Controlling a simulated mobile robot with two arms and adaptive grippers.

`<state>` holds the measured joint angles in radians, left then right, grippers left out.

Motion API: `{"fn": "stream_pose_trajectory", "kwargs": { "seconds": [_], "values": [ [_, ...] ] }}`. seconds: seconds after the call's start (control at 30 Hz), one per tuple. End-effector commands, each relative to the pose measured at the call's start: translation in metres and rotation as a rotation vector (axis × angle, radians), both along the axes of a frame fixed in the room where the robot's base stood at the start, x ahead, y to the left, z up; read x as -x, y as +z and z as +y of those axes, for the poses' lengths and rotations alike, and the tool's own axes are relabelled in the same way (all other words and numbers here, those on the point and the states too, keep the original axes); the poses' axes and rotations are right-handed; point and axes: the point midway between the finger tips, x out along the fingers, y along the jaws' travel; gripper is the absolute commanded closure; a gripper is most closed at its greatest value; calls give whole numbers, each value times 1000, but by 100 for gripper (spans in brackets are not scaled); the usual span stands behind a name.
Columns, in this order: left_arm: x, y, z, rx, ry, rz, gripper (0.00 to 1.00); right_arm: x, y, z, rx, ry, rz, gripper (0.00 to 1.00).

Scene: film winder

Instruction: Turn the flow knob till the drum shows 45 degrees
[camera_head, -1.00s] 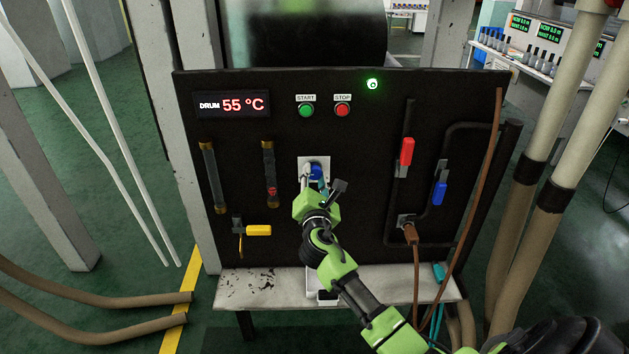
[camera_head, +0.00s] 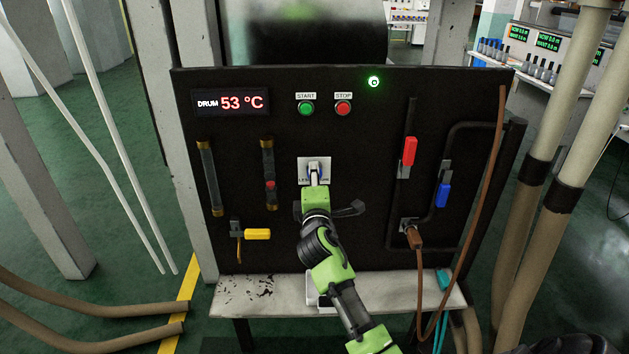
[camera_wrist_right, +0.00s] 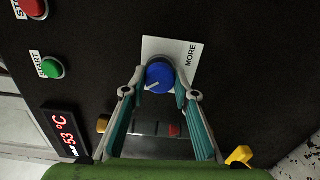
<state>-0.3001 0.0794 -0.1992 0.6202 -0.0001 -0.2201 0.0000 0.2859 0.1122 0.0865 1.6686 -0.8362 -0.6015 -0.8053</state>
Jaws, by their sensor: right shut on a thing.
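The flow knob (camera_wrist_right: 159,77) is blue and round with a white pointer line, on a white plate (camera_wrist_right: 188,55) marked MORE, as the right wrist view shows. My right gripper (camera_wrist_right: 160,88) is shut on the knob, one finger on each side. In the head view the gripper (camera_head: 315,182) covers most of the knob, in front of the white plate (camera_head: 314,161). The drum display (camera_head: 231,102) reads 53 °C in red; it also shows in the right wrist view (camera_wrist_right: 66,134). My left gripper is in neither view.
The black panel also carries a green START button (camera_head: 306,109), a red STOP button (camera_head: 343,109), a red lever handle (camera_head: 409,151), a blue one (camera_head: 442,194) and a yellow one (camera_head: 257,234). A white shelf (camera_head: 250,292) juts out below. Brown hoses hang at right.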

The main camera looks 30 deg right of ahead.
Motion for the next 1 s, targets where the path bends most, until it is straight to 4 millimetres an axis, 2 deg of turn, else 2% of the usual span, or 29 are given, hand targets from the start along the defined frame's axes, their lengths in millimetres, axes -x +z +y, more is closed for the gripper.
{"fn": "stream_pose_trajectory", "kwargs": {
  "seconds": [0.3,0.77,0.8,0.87,1.0],
  "values": [
    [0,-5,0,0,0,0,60,0,-1,0,-85,0,-51,95],
    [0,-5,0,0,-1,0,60,0,-1,0,-97,0,-57,95],
    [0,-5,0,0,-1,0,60,0,-1,0,-97,0,-57,71],
    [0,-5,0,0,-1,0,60,0,-1,0,-96,-1,-56,56],
    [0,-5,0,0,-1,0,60,0,-1,0,-95,0,-57,56]
  ]
}}
